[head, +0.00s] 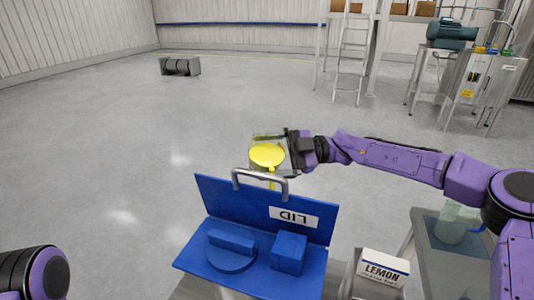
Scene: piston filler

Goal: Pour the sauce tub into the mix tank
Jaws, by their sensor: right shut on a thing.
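My right gripper (286,150) is shut on the sauce tub (285,162), a pale, see-through container. Yellow sauce (267,155) shows at its mouth, and the tub looks tilted. A thin yellow streak runs down from it behind the grey handle of a blue panel. This raised blue panel (236,205) carries an upside-down "LID" label (293,216). A flat blue part (205,262) with a round piece and a block on it lies in front. I cannot make out the mix tank's opening or where the streak ends. Only part of my left arm shows at lower left; its gripper is out of view.
A white box marked "LEMON" (384,268) stands right of the blue parts. A clear jug (452,224) stands on a grey table (428,262) below my right arm. A ladder (351,60) and machinery (480,80) stand farther back. The left floor is mostly clear.

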